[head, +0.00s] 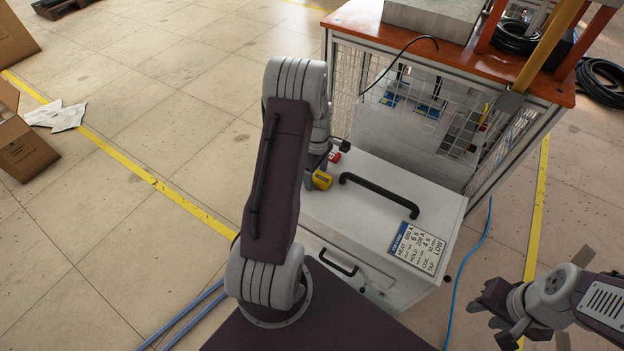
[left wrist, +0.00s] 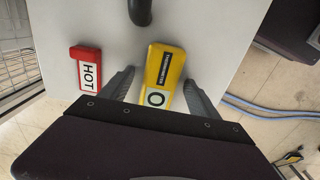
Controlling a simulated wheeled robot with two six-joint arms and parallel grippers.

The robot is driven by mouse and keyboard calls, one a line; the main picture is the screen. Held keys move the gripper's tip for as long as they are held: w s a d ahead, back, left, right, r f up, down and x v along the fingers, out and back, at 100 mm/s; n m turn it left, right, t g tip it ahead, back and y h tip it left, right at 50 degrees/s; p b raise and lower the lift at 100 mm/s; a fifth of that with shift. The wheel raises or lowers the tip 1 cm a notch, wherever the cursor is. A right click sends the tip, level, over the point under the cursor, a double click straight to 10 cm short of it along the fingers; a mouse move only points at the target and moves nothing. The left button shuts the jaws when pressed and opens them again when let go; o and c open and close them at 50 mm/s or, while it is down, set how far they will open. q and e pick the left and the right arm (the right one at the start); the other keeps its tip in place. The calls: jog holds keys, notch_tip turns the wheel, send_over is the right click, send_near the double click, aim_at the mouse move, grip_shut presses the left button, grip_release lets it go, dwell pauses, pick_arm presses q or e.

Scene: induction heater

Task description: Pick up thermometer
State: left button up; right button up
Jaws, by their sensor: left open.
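The yellow thermometer (left wrist: 174,63) has a black label reading THERMOMETER and a pale panel with a dark ring. It lies on the white top of a cabinet. In the head view the thermometer (head: 322,180) is at the cabinet's left edge, partly covered by my left arm. My left gripper (left wrist: 160,85) is open, with one finger on each side of the thermometer. Gaps show between it and the fingers. In the head view this gripper is mostly hidden behind its arm. My right gripper (head: 498,316) is open and empty at the lower right, away from the cabinet.
A red HOT block (left wrist: 86,69) lies beside the thermometer, just outside one finger. The white cabinet (head: 330,215) has a black handle (head: 382,192) and a label card (head: 417,246). A mesh-sided bench with an orange top (head: 355,20) stands behind. A blue cable (head: 464,270) runs along the floor.

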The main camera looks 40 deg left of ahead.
aim_at(319, 176)
pick_arm(q)
jog(key=shift+c, duration=0.3)
grip_shut()
jog(key=shift+r, duration=0.1)
jog(key=shift+r+p, duration=0.4)
jog(key=shift+r, duration=0.05)
jog(key=r+p, duration=0.1)
jog(key=r, duration=0.1)
jog(key=d+r+p, duration=0.1)
jog(key=r, duration=0.1)
jog(key=shift+r, duration=0.1)
jog(key=d+r+p, duration=0.1)
jog(key=d+r, duration=0.2)
jog(key=d, duration=0.2)
jog(key=w+d+r+p, duration=0.1)
jog(key=d+r+p, duration=0.1)
jog(key=d, duration=0.3)
jog(key=shift+d+r, duration=0.35)
jog(key=shift+r, duration=0.15)
